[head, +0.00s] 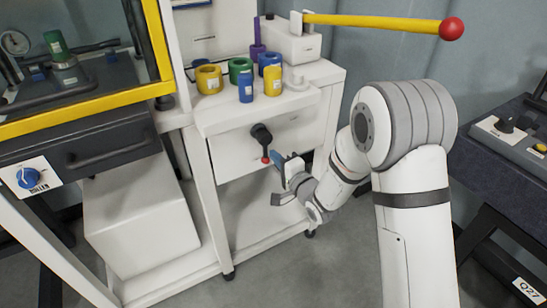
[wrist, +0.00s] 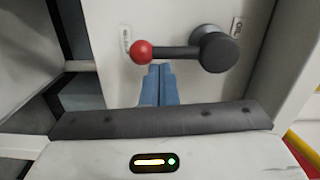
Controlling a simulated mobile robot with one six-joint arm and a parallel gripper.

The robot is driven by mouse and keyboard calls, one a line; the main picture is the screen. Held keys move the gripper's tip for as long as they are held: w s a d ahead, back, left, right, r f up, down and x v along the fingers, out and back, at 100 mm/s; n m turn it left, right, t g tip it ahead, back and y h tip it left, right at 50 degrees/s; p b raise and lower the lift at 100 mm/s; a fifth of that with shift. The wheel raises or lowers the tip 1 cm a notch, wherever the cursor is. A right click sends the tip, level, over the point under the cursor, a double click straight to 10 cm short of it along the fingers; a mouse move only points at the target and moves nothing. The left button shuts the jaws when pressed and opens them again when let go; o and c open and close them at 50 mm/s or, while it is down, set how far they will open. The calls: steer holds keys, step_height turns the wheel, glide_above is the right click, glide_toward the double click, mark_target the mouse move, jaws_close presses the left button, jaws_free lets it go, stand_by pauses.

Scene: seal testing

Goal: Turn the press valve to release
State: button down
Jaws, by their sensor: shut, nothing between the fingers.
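The press valve is a black lever with a red ball end on the front panel of the white cart. In the head view the valve (head: 262,138) has its red ball hanging low. In the wrist view the valve (wrist: 178,50) has its dark round hub at right and its red ball at left, with small labels beside both. My gripper (head: 278,162) is near the red ball, to its right in the head view. In the wrist view its blue fingers (wrist: 159,70) are together and empty, just below the lever near the ball. I cannot tell whether they touch it.
The cart top holds several coloured cylinders (head: 240,72) and a white pump unit with a long yellow handle (head: 380,22). A yellow-framed enclosure (head: 85,115) with a blue knob (head: 28,177) stands at left. A dark bench (head: 500,150) stands at right.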

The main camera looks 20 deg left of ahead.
steer(key=s+d, duration=0.3)
steer(key=d, duration=0.8)
steer(key=shift+d+r+p, duration=0.1)
steer(key=shift+d+p, duration=0.05)
steer(key=shift+p, duration=0.2)
steer(key=w+d+r+n+h+p, duration=0.2)
steer(key=d+r+n+h+p, duration=0.1)
steer(key=d+r+h+p, duration=1.2)
steer(key=s+d+r+n+g+p, duration=0.1)
steer(key=s+d+r+g+p, duration=0.1)
steer(key=s+d+r, duration=0.2)
steer(key=s+d+r+n+g+p, duration=0.1)
steer(key=s+d+r+g, duration=0.2)
steer(key=s+r, duration=0.3)
steer(key=s+d+r+n+g+p, duration=0.1)
steer(key=s+d+r, duration=0.4)
steer(key=s, duration=0.6)
steer(key=shift+s+d+g+p, duration=0.25)
steer(key=shift+d+g+p, duration=0.25)
steer(key=shift+g+p, duration=0.35)
